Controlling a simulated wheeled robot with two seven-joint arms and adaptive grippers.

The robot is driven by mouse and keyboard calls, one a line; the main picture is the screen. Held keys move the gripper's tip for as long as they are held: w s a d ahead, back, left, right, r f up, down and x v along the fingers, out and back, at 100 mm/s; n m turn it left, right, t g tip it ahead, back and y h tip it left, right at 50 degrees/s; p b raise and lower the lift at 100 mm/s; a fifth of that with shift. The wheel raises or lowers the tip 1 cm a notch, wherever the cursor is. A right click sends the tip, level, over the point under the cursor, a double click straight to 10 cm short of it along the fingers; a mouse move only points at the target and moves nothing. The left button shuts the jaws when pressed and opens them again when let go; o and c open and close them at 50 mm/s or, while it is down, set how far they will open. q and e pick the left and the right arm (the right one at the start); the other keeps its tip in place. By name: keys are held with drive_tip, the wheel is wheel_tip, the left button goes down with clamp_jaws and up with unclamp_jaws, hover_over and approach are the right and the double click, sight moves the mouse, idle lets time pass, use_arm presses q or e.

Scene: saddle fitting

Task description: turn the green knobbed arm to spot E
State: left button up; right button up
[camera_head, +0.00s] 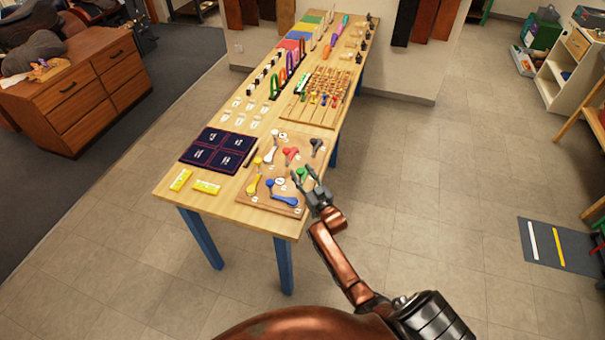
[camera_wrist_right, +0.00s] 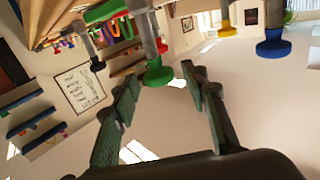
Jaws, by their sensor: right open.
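The green knobbed arm (camera_head: 302,174) is on a brown wooden board (camera_head: 262,199) at the near end of the table. Its green knob (camera_wrist_right: 158,74) shows in the right wrist view, close to the fingertips and between their lines. My right gripper (camera_head: 306,178) is open at the board's right side, over the green arm and partly hiding it. In the right wrist view, its two fingers (camera_wrist_right: 158,82) stand apart, with nothing clamped. Several small white round spots are on the board, but their letters are too small to read. My left gripper is not in view.
Other knobbed arms share the board: red (camera_head: 290,153), blue (camera_head: 283,198), yellow (camera_head: 252,189), white (camera_head: 270,154) and black (camera_head: 316,144). A dark four-panel mat (camera_head: 218,150) and yellow packs (camera_head: 206,187) lie to the left. Open floor lies right of the table.

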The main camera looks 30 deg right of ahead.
drive_tip(key=shift+c, duration=0.3)
clamp_jaws()
idle(0.5)
